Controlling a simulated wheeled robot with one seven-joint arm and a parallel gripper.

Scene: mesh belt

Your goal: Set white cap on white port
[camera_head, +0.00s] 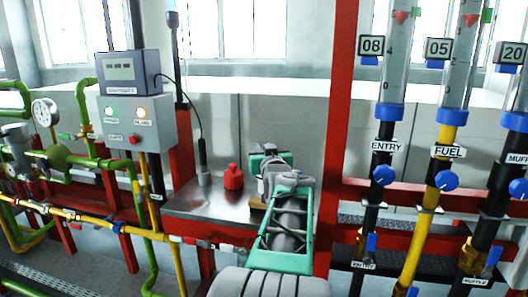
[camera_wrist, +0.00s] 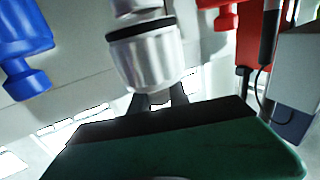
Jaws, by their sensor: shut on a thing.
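The white cap (camera_wrist: 152,64) shows in the wrist view, which is roughly upside down, between the dark fingertips of my gripper (camera_wrist: 160,95). My gripper is shut on it. A pale round piece, which looks like the white port (camera_wrist: 136,7), lies in line with the cap on its far side. A black band separates them; I cannot tell whether they touch. In the head view my gripper (camera_head: 270,160) is over the metal bench, and my own arm hides the cap and port.
A red cap (camera_head: 233,177) stands on the metal bench (camera_head: 192,203) left of my gripper. A blue cap (camera_wrist: 25,40) is close on the other side. A red post (camera_head: 340,130) rises at right.

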